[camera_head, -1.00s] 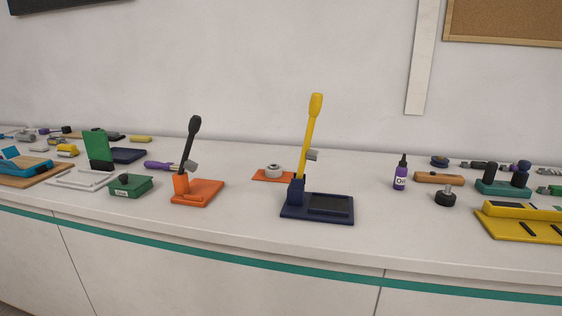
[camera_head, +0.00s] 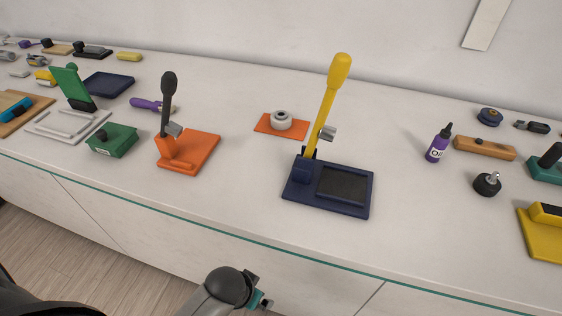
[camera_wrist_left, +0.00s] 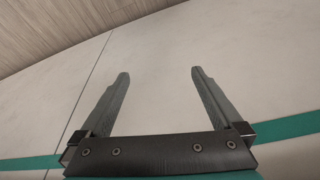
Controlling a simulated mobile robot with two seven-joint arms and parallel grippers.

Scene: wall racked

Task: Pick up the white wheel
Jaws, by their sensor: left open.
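The white wheel (camera_head: 281,119) lies on a flat orange plate (camera_head: 268,127) towards the back of the counter, in the middle of the head view. It looks like a short white ring with a dark centre. My left arm comes in at the bottom of the head view, below the counter's front edge and well apart from the wheel. In the wrist view my left gripper (camera_wrist_left: 158,80) is open and empty, with the pale cabinet front beyond its two fingers. The wheel does not show in the wrist view. My right gripper is not in view.
A dark blue base (camera_head: 330,186) with an upright yellow lever (camera_head: 329,100) stands in front and right of the wheel. An orange base (camera_head: 195,152) with a black lever (camera_head: 167,105) stands to the left. A purple oil bottle (camera_head: 438,144) is at right. Bare counter lies between the two bases.

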